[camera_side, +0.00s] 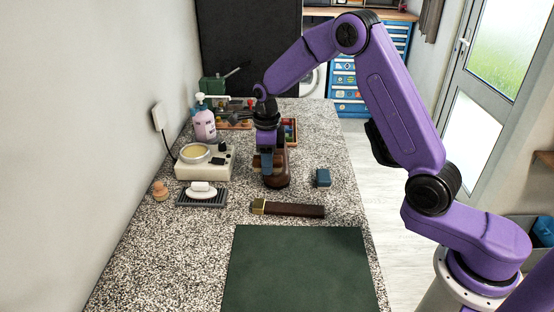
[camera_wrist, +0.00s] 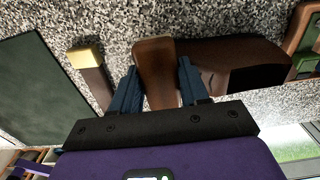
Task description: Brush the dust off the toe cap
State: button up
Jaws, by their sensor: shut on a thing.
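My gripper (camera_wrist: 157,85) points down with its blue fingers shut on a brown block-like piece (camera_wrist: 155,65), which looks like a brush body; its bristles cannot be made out. A dark brown, glossy shoe-like object (camera_wrist: 240,60) lies directly beside the held piece, to its right in the wrist view. In the side view my gripper (camera_side: 266,160) is low over the counter, at the brown shoe-like object (camera_side: 277,182), and partly hides it. Whether the held piece touches the toe cap cannot be told. No dust can be made out.
A dark bar with a brass-coloured end (camera_side: 295,209) lies in front, before the green mat (camera_side: 300,265). A blue box (camera_side: 323,178) stands right of my gripper. Left are a soap dish (camera_side: 202,197), a cream device (camera_side: 205,165) and a pump bottle (camera_side: 204,125). The mat is clear.

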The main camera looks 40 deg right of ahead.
jog(key=shift+w+a+r, duration=0.25)
jog(key=shift+w+a, duration=0.2)
jog(key=shift+w, duration=0.05)
jog(key=shift+s+r, duration=0.1)
jog(key=shift+r, duration=3.55)
